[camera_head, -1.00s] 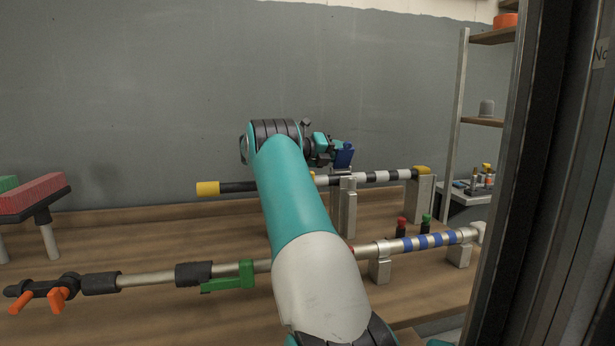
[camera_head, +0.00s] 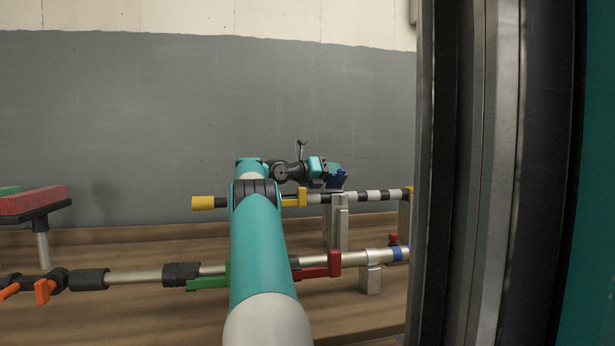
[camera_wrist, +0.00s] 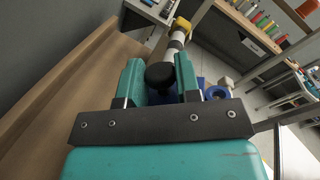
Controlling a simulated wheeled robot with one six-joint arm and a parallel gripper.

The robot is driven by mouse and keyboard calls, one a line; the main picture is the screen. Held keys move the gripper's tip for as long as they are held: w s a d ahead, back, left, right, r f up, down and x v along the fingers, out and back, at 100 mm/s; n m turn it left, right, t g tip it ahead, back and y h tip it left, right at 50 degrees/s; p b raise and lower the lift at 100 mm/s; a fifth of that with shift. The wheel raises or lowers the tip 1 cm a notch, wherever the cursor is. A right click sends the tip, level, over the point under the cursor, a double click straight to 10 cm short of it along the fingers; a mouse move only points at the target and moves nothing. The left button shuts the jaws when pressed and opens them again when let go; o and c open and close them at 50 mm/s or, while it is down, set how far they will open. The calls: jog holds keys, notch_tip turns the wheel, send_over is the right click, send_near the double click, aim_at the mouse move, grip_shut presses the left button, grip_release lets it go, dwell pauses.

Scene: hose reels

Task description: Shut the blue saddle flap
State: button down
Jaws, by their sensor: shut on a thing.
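The blue saddle flap (camera_head: 339,179) shows in the head view as a small blue piece at my gripper (camera_head: 333,172), just above the striped black-and-white bar (camera_head: 374,196). In the wrist view, my gripper (camera_wrist: 158,72) has its two teal fingers on either side of a black round knob and a blue part (camera_wrist: 160,98). The jaws are shut on the blue flap, with the fingers held apart by it. The fingers hide much of the flap, and I cannot tell its exact angle or whether it touches its seat.
A grey post (camera_head: 338,228) stands under the bar. A yellow clamp (camera_head: 297,197) is on the bar left of my gripper. A lower silver pipe with a red flap (camera_head: 322,266) and a green flap (camera_head: 207,284) runs in front. The right side is blocked from view.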

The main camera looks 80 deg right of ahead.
jog(key=shift+w+r, duration=0.1)
jog(key=c, duration=0.8)
grip_release()
notch_tip(320, 180, up, 20)
jog(key=p, duration=1.8)
